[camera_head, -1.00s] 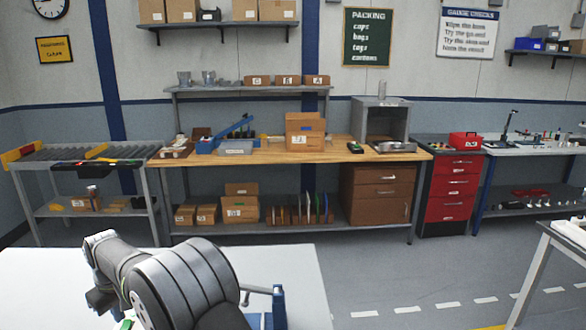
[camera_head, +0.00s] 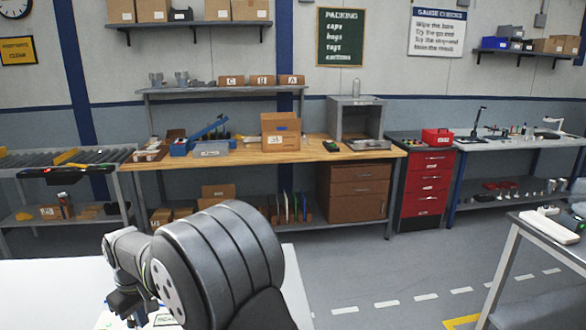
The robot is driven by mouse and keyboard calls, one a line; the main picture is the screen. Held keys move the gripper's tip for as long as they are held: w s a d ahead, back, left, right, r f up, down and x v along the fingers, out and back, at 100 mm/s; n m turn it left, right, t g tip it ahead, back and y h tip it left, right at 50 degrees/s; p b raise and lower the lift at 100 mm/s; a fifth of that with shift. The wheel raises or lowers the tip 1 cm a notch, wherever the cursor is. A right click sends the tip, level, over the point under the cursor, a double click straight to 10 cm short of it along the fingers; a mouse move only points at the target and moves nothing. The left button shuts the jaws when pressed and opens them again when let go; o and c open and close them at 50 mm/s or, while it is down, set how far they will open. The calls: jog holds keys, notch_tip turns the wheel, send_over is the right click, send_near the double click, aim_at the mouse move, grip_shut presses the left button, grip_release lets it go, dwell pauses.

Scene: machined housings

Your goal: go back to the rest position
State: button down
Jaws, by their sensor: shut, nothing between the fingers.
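My gripper (camera_head: 132,314) shows as a dark shape at the bottom left of the head view, low in front of a white worktop (camera_head: 60,285). Its jaws are shut and hold nothing. My own large grey arm links cover much of the worktop's right part and whatever lies behind them. A paper or card with green marks (camera_head: 165,320) shows at the bottom edge, just right of the gripper. I cannot tell how far the gripper is above the worktop.
A wooden packing bench (camera_head: 235,157) with cartons and a blue tool tray stands across the aisle. A red drawer cabinet (camera_head: 427,185) is right of it. Another table (camera_head: 512,260) stands at the right front. The floor between is clear.

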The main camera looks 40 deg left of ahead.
jog(key=shift+w+d+f, duration=0.15)
jog(key=shift+w+d, duration=0.2)
jog(key=shift+d, duration=0.35)
jog(key=shift+w+d+f, duration=0.2)
jog(key=shift+w+d, duration=0.15)
jog(key=shift+d, duration=0.35)
jog(key=shift+w+d+f, duration=0.15)
jog(key=shift+w+d, duration=0.2)
jog(key=shift+d, duration=0.35)
jog(key=c, duration=0.5)
grip_release()
jog(key=shift+r, duration=0.1)
jog(key=o, duration=0.5)
jog(key=r+m, duration=0.1)
jog(key=a+r+m, duration=0.1)
jog(key=r, duration=0.1)
jog(key=s+r+m, duration=0.1)
jog(key=r, duration=0.1)
jog(key=shift+a+y, duration=0.35)
jog(key=shift+y, duration=0.05)
jog(key=s+a+r+m+t+y, duration=0.1)
jog(key=s+a+r+m+y, duration=0.15)
jog(key=r+m, duration=0.75)
jog(key=a+f+n, duration=0.2)
jog(key=a+f, duration=0.1)
jog(key=f, duration=0.3)
jog(key=shift+w+f, duration=0.15)
jog(key=shift+w, duration=0.1)
jog(key=shift+a, duration=0.1)
jog(key=v, duration=1)
